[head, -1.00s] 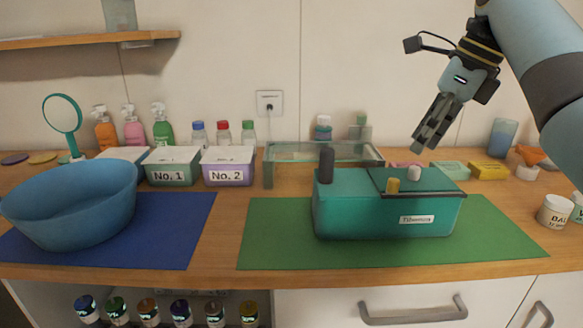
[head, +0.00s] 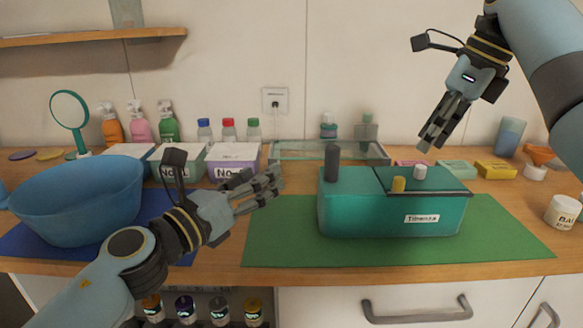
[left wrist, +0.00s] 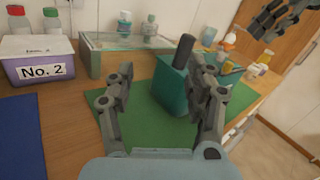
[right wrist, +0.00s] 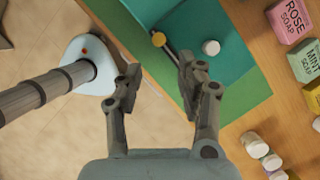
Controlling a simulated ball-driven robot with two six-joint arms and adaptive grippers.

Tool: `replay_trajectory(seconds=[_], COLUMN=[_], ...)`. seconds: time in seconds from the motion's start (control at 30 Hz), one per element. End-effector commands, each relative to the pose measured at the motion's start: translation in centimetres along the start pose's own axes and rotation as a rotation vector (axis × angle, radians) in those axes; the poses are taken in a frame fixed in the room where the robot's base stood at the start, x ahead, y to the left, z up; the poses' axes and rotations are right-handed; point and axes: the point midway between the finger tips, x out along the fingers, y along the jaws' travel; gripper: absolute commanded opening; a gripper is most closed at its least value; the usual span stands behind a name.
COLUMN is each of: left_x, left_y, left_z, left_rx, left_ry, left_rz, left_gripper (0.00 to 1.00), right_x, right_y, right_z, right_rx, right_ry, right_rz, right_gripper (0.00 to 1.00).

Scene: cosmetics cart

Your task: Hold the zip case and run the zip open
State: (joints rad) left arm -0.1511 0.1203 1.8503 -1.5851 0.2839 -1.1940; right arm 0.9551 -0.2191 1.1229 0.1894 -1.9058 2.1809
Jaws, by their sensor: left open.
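The teal zip case (head: 345,210) stands on the green mat, with a white label on its front. A dark upright post (head: 332,162) rises at its left end. A yellow tab (head: 398,184) and a white knob (head: 420,171) sit on its dark-edged top at the right. My left gripper (head: 275,187) is open and empty, left of the case and apart from it; the case also shows between and behind its fingers in the left wrist view (left wrist: 170,90). My right gripper (head: 428,145) is open and empty, above the case's right end. In the right wrist view the yellow tab (right wrist: 158,39) lies beyond its fingers.
The green mat (head: 285,240) is bare left of the case. A blue bowl (head: 75,205) stands at the left on a blue mat. Behind are labelled boxes, bottles and a glass stand (head: 300,152). Soap boxes (head: 495,169) and a white jar (head: 563,212) are at the right.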

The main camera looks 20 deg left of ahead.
Motion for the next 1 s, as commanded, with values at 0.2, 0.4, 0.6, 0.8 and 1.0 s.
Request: replay_trajectory(seconds=[0.2, 0.4, 0.6, 0.8, 1.0], left_x=[4.5, 6.3, 9.7, 13.3, 15.5], left_y=[-3.4, -4.2, -4.7, -5.2, -5.5], left_z=[0.3, 0.0, -0.3, -0.7, -1.0], left_rx=[0.169, 0.209, 0.206, 0.207, 0.208], left_ry=[0.067, 0.094, 0.092, 0.093, 0.094], left_rz=[-0.130, -0.154, -0.154, -0.153, -0.152], left_gripper=[0.55, 0.55, 0.55, 0.55, 0.55], right_x=[0.0, 0.0, 0.0, 0.0, 0.0], right_y=[0.0, 0.0, 0.0, 0.0, 0.0], right_z=[0.0, 0.0, 0.0, 0.0, 0.0], right_rx=[0.000, 0.000, 0.000, 0.000, 0.000], right_ry=[0.000, 0.000, 0.000, 0.000, 0.000], right_rz=[0.000, 0.000, 0.000, 0.000, 0.000], right_gripper=[0.38, 0.38, 0.38, 0.38, 0.38])
